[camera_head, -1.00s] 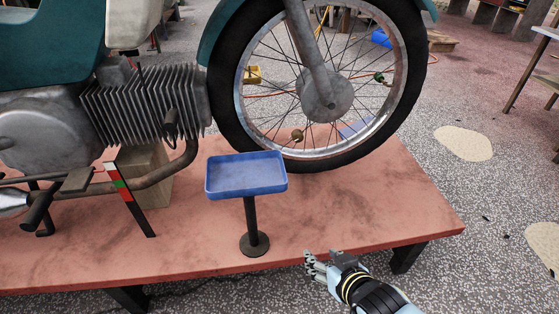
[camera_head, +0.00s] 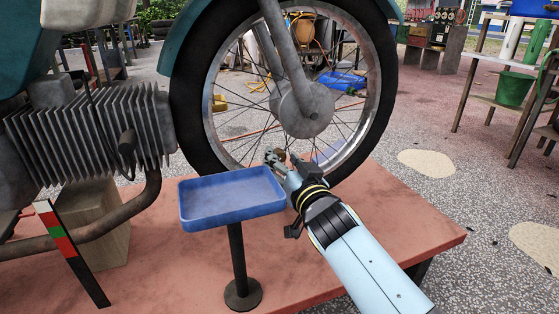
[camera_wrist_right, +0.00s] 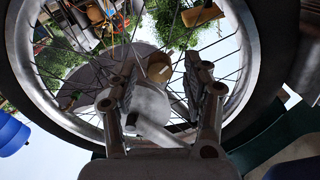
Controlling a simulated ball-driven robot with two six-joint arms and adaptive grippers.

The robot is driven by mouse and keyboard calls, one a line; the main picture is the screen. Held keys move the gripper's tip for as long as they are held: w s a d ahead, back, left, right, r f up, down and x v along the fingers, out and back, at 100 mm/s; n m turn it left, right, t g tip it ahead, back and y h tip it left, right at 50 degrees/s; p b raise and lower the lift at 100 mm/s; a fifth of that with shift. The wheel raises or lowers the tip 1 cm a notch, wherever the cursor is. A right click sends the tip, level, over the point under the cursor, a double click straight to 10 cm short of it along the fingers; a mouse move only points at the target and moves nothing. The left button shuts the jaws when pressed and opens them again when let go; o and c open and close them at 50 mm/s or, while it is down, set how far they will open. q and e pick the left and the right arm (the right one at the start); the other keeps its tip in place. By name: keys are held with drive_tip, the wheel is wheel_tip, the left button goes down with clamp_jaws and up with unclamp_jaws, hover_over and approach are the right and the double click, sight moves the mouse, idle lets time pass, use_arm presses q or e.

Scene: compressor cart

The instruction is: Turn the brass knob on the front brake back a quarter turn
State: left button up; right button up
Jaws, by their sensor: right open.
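The front wheel (camera_head: 374,110) of the motorcycle stands above the red platform, with a grey hub (camera_head: 303,108) at its middle. My right gripper (camera_head: 276,160) is at the lower part of the wheel, in front of the spokes. In the right wrist view its two fingers (camera_wrist_right: 162,68) are apart, with a brass-coloured round knob (camera_wrist_right: 178,80) showing between them. The knob is partly hidden by the gripper, and I cannot tell whether either finger touches it. In the head view only a small brownish part of the knob (camera_head: 281,155) shows beside the fingers. My left gripper is out of view.
A blue tray (camera_head: 187,222) on a black post stands left of my right gripper, close to the wrist. The finned engine (camera_head: 90,135) is further left. The red platform (camera_head: 400,205) is clear on the right. A table with a green bucket (camera_head: 514,89) stands at the right.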

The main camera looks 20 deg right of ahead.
drive_tip(key=shift+w, duration=1.25)
clamp_jaws()
